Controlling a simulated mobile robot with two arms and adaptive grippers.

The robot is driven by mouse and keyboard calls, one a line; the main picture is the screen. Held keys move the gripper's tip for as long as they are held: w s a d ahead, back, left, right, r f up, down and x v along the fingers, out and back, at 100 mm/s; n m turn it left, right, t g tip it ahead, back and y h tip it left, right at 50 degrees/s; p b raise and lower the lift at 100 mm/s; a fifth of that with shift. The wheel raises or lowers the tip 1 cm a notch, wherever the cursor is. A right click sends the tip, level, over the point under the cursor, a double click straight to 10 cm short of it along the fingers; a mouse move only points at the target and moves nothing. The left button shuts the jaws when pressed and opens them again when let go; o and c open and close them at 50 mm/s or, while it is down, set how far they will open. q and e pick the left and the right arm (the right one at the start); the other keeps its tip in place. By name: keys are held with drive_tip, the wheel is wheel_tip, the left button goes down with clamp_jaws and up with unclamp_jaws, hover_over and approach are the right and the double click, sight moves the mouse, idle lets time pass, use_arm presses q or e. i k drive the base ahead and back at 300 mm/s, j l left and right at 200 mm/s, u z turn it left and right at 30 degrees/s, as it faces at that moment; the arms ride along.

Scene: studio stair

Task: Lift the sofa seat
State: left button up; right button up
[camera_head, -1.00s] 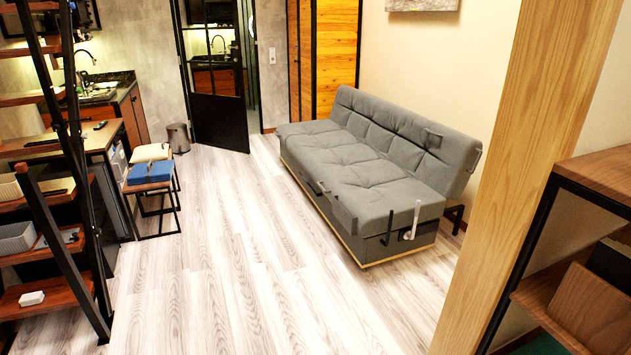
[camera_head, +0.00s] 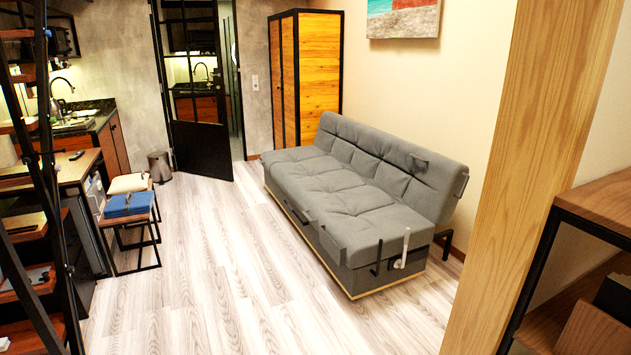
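The grey sofa (camera_head: 350,200) stands against the cream wall to the right of centre. Its tufted seat (camera_head: 335,195) lies flat on a base with a pale wooden edge strip. The backrest (camera_head: 400,165) leans up along the wall side. A light upright handle-like piece (camera_head: 405,247) and dark brackets show at the near end of the seat. Neither of my grippers is in this view.
A wooden post (camera_head: 520,170) and a shelf (camera_head: 590,215) stand close on the right. Dark metal stairs (camera_head: 45,200) are on the left, with stools holding a blue cloth (camera_head: 130,204) beside the counter. The pale floor (camera_head: 200,270) between is clear.

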sight(350, 214)
drive_tip(key=i+u, duration=0.35)
drive_tip(key=i, duration=1.85)
